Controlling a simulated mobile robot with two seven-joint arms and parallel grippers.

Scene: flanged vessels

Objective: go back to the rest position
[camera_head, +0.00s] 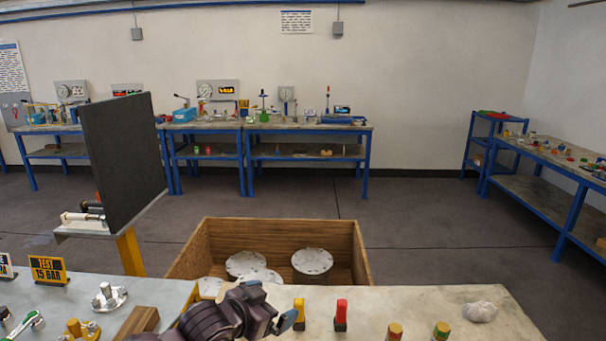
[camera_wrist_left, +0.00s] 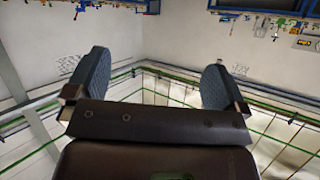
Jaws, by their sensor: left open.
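My left gripper (camera_head: 288,320) is at the bottom middle of the head view, over the near workbench, with its dark arm behind it. In the left wrist view its two blue-grey fingers (camera_wrist_left: 157,76) stand wide apart with nothing between them. My right gripper shows in neither view.
A wooden crate (camera_head: 284,226) with several white flanged discs (camera_head: 312,262) stands beyond the near bench (camera_head: 490,320). Yellow and red pieces (camera_head: 341,314) stand close right of the gripper. A dark upright panel (camera_head: 122,148) rises at left. Blue-framed benches (camera_head: 308,128) line the back wall.

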